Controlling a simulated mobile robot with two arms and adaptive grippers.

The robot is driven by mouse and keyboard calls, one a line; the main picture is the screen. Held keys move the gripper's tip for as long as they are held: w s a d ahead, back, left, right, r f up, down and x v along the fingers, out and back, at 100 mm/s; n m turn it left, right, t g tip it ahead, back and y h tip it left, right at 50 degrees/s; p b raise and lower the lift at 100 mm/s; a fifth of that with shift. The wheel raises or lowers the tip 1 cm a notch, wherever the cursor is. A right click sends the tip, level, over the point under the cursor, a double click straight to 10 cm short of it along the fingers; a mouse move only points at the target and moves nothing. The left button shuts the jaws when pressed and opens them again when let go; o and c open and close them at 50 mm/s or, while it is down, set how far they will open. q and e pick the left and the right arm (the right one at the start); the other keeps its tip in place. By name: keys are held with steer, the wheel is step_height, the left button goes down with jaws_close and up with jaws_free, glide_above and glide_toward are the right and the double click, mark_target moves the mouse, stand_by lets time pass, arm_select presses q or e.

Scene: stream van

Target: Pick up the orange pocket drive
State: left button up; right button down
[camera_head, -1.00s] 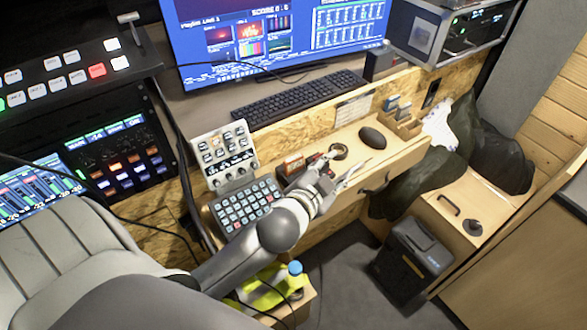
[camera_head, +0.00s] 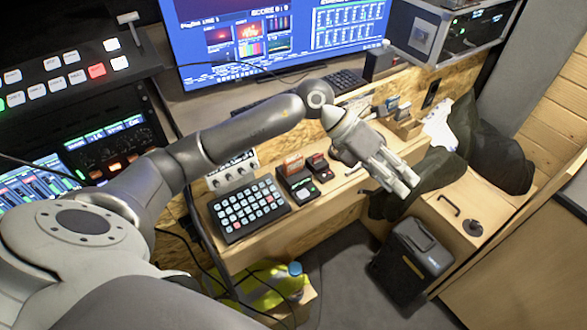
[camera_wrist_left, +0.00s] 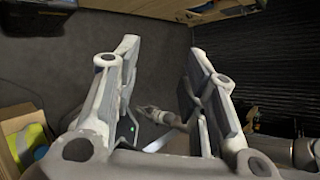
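An orange block that looks like the pocket drive (camera_head: 293,163) stands upright in a small dark dock (camera_head: 300,185) on the desk, right of the button keypad. A smaller red block (camera_head: 317,161) stands just right of it. My left gripper (camera_head: 403,184) is to the right of the orange block, above the desk's front edge, and points down to the right. In the left wrist view its two fingers (camera_wrist_left: 160,75) are wide apart with nothing held between them. My right gripper is not seen in the head view.
A keypad (camera_head: 248,209) and a knob panel (camera_head: 233,170) lie left of the dock. A wooden holder with cards (camera_head: 403,122) stands behind the gripper. My left arm covers part of the keyboard (camera_head: 345,80).

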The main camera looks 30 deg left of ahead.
arm_select(q)
steer(key=w+a+f+y, duration=0.2)
steer(key=a+y, duration=0.3)
steer(key=a, duration=0.6)
steer(key=r+n+g+y, duration=0.1)
steer(key=y, duration=0.4)
glide_above(293, 158)
steer(key=shift+w+d+r, duration=0.2)
steer(key=shift+w+d, duration=0.1)
steer(key=shift+d, duration=0.1)
steer(key=shift+s+a+f+g+y, duration=0.1)
steer(key=shift+a+f+g+y, duration=0.05)
steer(key=shift+a+g+y, duration=0.2)
step_height(293, 158, down, 5)
steer(key=shift+p, duration=0.55)
steer(key=f, duration=0.1)
steer(key=f+p, duration=0.1)
steer(key=f, duration=0.2)
steer(key=shift+s+p, duration=0.25)
steer(key=shift+p, duration=0.15)
steer(key=shift+f, duration=0.65)
steer(key=shift+r, duration=0.1)
jaws_close()
